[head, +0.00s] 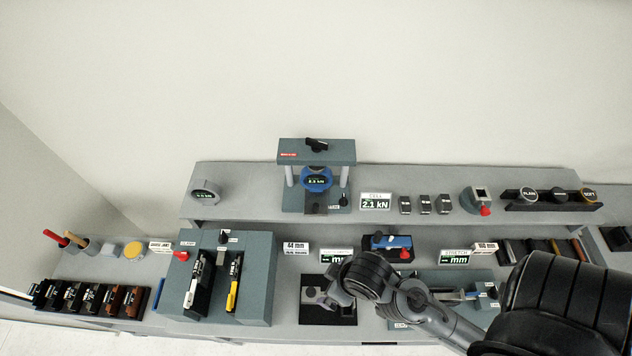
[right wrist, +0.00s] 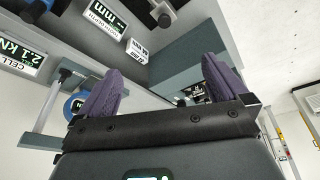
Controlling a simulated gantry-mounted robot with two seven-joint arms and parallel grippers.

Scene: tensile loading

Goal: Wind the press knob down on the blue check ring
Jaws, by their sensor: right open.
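The press (head: 316,151) stands on the raised back shelf, a grey frame with two posts. Its black knob (head: 316,144) sits on top of the crossbeam. The blue check ring (head: 316,180) is inside the frame below the crossbeam, with a small display on its face. The ring also shows at the left of the right wrist view (right wrist: 72,106), partly behind a finger. My right gripper (head: 328,292) is in front of and below the press, over the front bench, apart from the knob. In the right wrist view its purple fingers (right wrist: 161,82) are spread, with nothing between them. My left gripper is not in view.
A cell display reading 2.1 kN (head: 375,202) and several small blocks stand right of the press. A round gauge (head: 205,191) stands to its left. A grey fixture (head: 255,249) with upright tools is on the front bench at left. The space above the press is clear.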

